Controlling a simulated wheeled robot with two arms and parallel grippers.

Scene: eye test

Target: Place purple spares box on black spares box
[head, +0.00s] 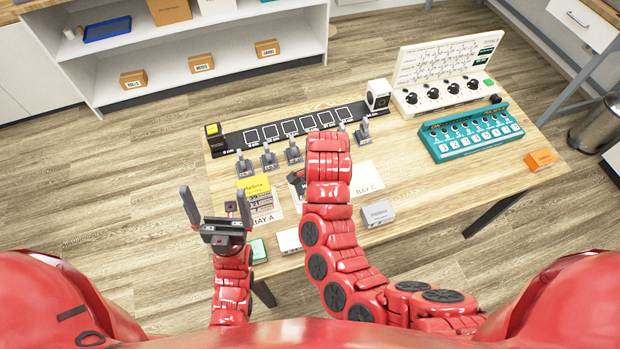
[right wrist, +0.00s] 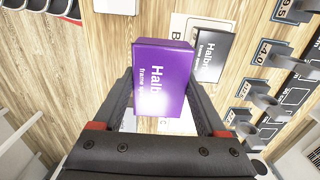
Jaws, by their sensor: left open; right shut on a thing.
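The purple spares box (right wrist: 163,78) is in the right wrist view, between the fingers of my right gripper (right wrist: 162,90), which is shut on it. The black spares box (right wrist: 212,55) lies just right of it in that view, on a pale bay sheet, partly covered by the purple box. In the head view my right arm hides the purple box and my right gripper; a dark part, probably the black box (head: 297,181), shows left of the arm.
A yellow box (head: 253,186) stands at bay A, left of the black one. Levers (head: 269,157) line up behind the bays. A grey box (head: 377,213), white box (head: 288,240) and green box (head: 258,250) stand nearer me. A teal panel (head: 470,134) is at right.

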